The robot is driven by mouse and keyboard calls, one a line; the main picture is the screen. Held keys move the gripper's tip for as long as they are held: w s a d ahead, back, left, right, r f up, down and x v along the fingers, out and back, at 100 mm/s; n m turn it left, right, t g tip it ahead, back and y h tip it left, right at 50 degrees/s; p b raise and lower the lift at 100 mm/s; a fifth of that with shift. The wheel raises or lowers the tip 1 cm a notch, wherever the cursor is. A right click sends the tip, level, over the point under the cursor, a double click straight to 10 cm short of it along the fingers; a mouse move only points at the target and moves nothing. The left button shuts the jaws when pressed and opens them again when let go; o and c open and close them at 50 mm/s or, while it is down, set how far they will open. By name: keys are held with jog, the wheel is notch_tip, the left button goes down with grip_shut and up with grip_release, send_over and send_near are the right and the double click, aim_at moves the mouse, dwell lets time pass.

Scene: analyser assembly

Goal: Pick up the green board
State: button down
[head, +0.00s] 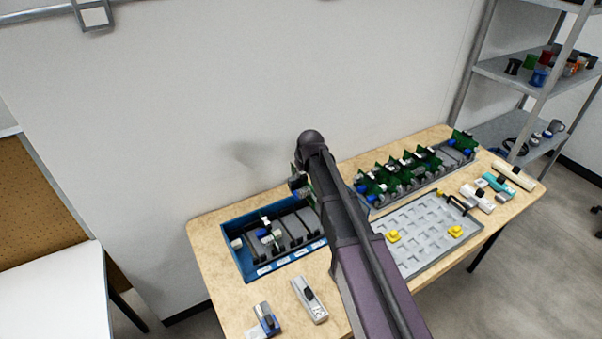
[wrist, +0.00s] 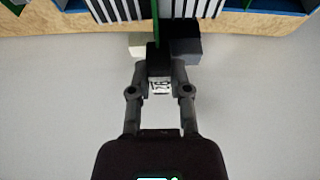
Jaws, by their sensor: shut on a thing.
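My gripper (wrist: 159,72) is shut on the green board (wrist: 155,16), which shows edge-on as a thin green strip in the wrist view. A black block with a white label sits between the fingers, and a dark grey block and a pale block lie just beyond them. In the head view my gripper (head: 299,184) is above the right end of the blue bin, mostly hidden by my arm. Only a sliver of green shows there. Several other green boards (head: 405,168) stand upright in a grey rack at the back right of the table.
The blue bin (head: 243,262) holds dark dividers and some small parts. A grey tray (head: 412,262) with yellow pieces lies right of my arm. A wall stands close behind.

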aim_at(304, 185)
jog(key=shift+r+p, duration=0.35)
jog(key=shift+r, duration=0.3)
jog(key=shift+f, duration=0.1)
dwell(0.5)
notch_tip(304, 185, down, 4)
jog(key=b, duration=0.4)
jog(key=shift+f, duration=0.1)
jog(key=shift+w+d, duration=0.1)
jog(key=shift+d, duration=0.05)
dwell(0.3)
